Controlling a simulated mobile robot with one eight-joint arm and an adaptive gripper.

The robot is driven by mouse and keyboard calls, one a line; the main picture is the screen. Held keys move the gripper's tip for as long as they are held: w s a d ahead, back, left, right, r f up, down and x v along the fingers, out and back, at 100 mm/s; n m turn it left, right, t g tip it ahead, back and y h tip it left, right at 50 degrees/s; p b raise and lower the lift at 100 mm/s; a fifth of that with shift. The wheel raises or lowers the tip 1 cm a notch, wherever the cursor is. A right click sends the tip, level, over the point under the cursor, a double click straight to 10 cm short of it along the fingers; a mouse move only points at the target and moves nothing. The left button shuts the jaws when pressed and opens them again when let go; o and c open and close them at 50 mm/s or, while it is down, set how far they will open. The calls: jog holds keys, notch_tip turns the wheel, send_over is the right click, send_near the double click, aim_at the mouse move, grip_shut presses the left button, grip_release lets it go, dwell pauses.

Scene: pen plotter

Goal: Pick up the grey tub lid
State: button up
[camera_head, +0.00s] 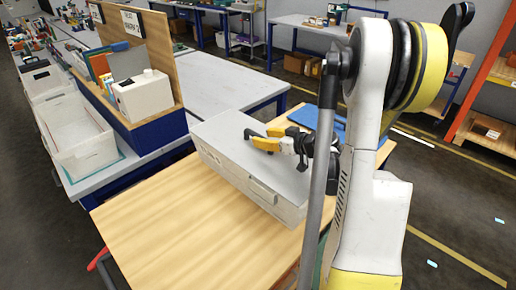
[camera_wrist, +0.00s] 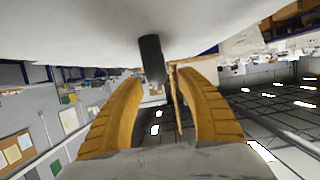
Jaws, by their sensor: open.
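The grey tub lid (camera_head: 222,135) is the flat pale top of a large grey tub (camera_head: 232,175) on the wooden table. My gripper (camera_head: 248,139), with yellow fingers, is low over the lid's far right part. It points left. In the wrist view, which is upside down, the pale lid surface (camera_wrist: 70,30) fills the top. A dark upright knob (camera_wrist: 151,58) projects from it, ahead of and between the spread fingers (camera_wrist: 157,80). The fingers are open and hold nothing. Whether either finger touches the knob cannot be told. The lid looks level on the tub.
The wooden tabletop (camera_head: 165,222) is clear at the front left. A white crate (camera_head: 75,140) and a blue-based wooden bin (camera_head: 158,125) with a white box (camera_head: 142,96) stand to the left. A blue item (camera_head: 305,115) lies behind the tub, near my arm.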

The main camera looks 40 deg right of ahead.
aim_at(258, 135)
jog(key=x, duration=0.3)
jog(key=shift+f+b, duration=0.1)
jog(key=shift+b, duration=0.25)
jog(key=shift+c, duration=0.6)
grip_shut()
